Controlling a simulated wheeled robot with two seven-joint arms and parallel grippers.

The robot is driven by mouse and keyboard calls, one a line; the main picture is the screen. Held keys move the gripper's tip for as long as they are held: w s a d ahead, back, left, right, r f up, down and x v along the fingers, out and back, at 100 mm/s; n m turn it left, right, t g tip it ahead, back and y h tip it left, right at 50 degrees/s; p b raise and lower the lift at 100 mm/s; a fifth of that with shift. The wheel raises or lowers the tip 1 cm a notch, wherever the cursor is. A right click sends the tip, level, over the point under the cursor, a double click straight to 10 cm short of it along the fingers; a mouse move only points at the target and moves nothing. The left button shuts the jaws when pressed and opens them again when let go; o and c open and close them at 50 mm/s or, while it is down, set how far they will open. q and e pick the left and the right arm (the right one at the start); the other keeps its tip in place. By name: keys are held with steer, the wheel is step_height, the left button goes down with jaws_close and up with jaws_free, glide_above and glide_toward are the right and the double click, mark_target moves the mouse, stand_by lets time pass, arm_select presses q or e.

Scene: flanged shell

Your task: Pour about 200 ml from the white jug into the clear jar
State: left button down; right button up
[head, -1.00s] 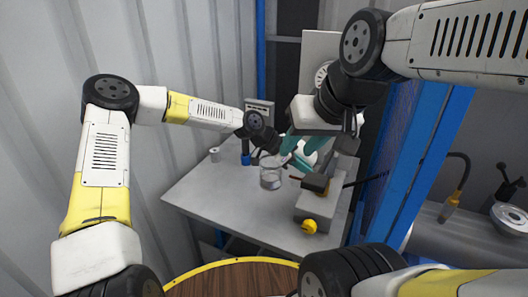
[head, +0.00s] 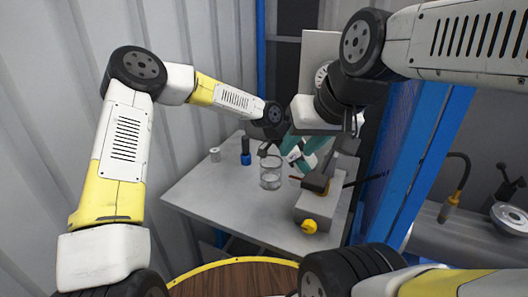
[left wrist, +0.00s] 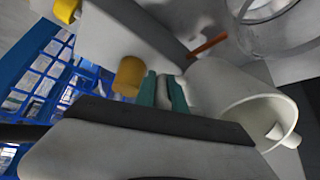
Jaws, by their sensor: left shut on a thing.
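The clear jar (head: 270,175) stands upright on the grey table, and its rim shows at the top right of the left wrist view (left wrist: 272,38). My left gripper (left wrist: 163,92) has its teal fingers shut on the handle of the white jug (left wrist: 225,90). The jug's mouth faces the lower right of that view. In the head view the jug (head: 294,154) is mostly hidden beside the jar by my arms. Its contents cannot be seen. My right gripper (head: 304,143) hangs above the table, its teal fingers apart, with nothing seen held.
A grey block device (head: 316,205) with a yellow knob (head: 309,226) stands right of the jar. A blue-based dark object (head: 246,152) and a small grey cylinder (head: 215,155) stand to the left. A blue post (head: 425,165) rises at the right. The table's front left is clear.

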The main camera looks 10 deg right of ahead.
mark_target(314, 165)
arm_select(q)
steer(key=d+y, duration=0.1)
steer(key=y, duration=0.1)
steer(key=d+r+y, duration=0.1)
steer(key=y, duration=0.1)
steer(key=shift+s+d, duration=0.1)
steer(key=shift+d, duration=0.1)
steer(key=shift+d+r+y, duration=0.1)
steer(key=shift+r+y, duration=0.15)
steer(key=shift+y, duration=0.15)
step_height(314, 165, up, 9)
steer(key=y, duration=0.2)
steer(key=shift+d, duration=0.2)
steer(key=shift+r, duration=0.1)
